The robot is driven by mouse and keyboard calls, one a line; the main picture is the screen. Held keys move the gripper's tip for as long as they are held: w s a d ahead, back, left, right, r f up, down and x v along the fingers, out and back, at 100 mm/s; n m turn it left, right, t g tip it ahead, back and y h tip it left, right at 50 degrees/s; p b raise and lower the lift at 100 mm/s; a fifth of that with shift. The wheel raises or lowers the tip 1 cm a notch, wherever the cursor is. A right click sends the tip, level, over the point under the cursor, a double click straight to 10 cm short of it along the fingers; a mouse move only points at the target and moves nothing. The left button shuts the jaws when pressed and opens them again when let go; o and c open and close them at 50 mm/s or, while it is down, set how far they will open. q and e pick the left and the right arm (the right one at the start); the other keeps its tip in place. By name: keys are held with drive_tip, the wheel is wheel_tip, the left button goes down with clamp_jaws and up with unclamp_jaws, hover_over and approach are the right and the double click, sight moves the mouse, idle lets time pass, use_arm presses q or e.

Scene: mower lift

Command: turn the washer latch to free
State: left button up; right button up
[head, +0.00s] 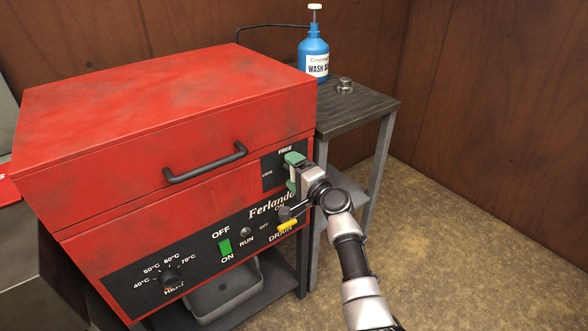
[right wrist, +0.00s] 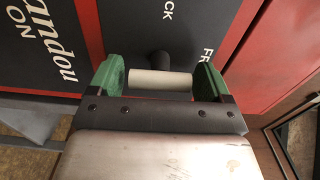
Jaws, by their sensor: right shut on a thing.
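The red washer (head: 150,120) stands at the left with its lid down. Its latch panel (head: 268,166) is at the right end of the front, with FREE at the top and another label, partly covered, at the left. My right gripper (head: 293,171) is at this panel, its green fingers against the latch and hiding it in the head view. In the right wrist view the latch's pale cylindrical grip (right wrist: 160,82) on a dark stem lies across between the two green fingers (right wrist: 158,85), which are shut on it. My left gripper is not in view.
A black lid handle (head: 206,163), a green switch (head: 225,247), a yellow drain lever (head: 287,225) and a heat knob (head: 170,278) are on the washer front. A dark side table (head: 355,110) with a blue wash bottle (head: 314,57) stands behind. The floor at the right is clear.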

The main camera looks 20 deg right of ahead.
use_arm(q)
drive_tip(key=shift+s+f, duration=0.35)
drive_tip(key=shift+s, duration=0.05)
use_arm(e)
drive_tip(key=shift+m, duration=0.3)
drive_tip(key=shift+f, duration=0.1)
drive_tip(key=o, duration=0.8)
drive_tip(key=shift+s+d, duration=0.1)
drive_tip(key=shift+s+d, duration=0.1)
drive_tip(key=shift+s, duration=0.2)
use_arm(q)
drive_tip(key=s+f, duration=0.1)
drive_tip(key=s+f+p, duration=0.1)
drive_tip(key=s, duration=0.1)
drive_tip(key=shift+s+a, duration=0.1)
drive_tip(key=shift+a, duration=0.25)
use_arm(e)
drive_tip(key=v, duration=1)
